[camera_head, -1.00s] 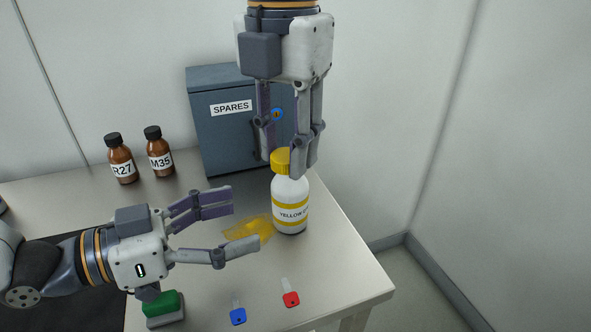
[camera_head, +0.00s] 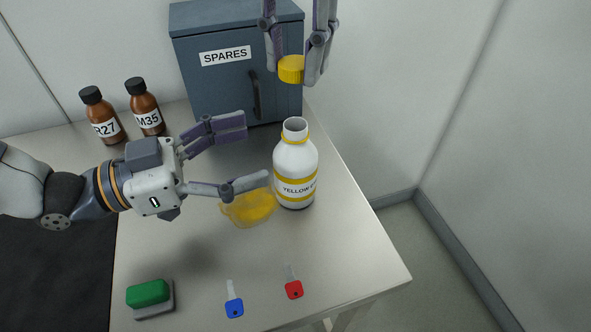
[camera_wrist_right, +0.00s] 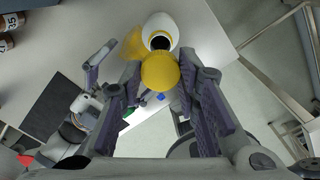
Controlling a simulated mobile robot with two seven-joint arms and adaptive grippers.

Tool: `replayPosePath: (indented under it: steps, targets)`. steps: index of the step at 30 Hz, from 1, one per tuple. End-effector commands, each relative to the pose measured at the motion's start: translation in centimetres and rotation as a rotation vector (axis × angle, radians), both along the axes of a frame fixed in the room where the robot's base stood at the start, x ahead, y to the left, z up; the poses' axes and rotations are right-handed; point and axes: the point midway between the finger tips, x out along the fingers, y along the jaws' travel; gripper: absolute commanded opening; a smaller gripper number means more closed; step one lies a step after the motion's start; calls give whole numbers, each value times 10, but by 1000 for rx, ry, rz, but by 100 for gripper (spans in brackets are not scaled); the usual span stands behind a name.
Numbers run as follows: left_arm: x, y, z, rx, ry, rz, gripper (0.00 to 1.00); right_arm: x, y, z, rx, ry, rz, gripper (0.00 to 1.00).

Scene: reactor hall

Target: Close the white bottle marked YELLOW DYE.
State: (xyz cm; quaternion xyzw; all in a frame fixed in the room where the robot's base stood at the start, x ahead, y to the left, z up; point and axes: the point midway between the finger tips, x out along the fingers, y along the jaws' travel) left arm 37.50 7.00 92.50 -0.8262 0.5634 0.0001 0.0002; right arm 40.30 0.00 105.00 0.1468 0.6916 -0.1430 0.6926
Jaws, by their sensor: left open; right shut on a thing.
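The white bottle (camera_head: 295,167) marked YELLOW DYE stands upright and uncapped on the table, near its right edge. Its open mouth also shows in the right wrist view (camera_wrist_right: 160,34). My right gripper (camera_head: 292,68) is shut on the yellow cap (camera_head: 291,70) and holds it in the air above the bottle, apart from it. In the right wrist view the cap (camera_wrist_right: 160,71) sits between the fingers. My left gripper (camera_head: 256,152) is open and empty, its fingers pointing at the bottle from the left, just short of it.
A yellow spill (camera_head: 247,208) lies left of the bottle. Behind stand a grey SPARES cabinet (camera_head: 205,85) and two brown bottles, R27 (camera_head: 104,118) and M35 (camera_head: 145,108). In front lie a blue key (camera_head: 234,307), a red key (camera_head: 294,289) and a green-topped block (camera_head: 148,293).

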Motion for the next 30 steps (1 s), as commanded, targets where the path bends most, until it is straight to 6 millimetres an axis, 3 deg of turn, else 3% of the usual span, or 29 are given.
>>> replayPosePath:
  steps: [5, 16, 29, 30]
  targets:
    - [-1, 0, -38, 0, 4, 1, 77, 0, 0, 0, 0, 0, 0, 21]
    - [22, -59, -37, 0, 0, -2, 77, 0, 0, 0, 0, 0, 0, 21]
    - [27, -70, -37, 0, 0, 1, 77, 0, 0, 0, 0, 0, 0, 21]
    - [27, -70, -37, 0, 0, 0, 72, 0, 0, 0, 0, 0, 0, 21]
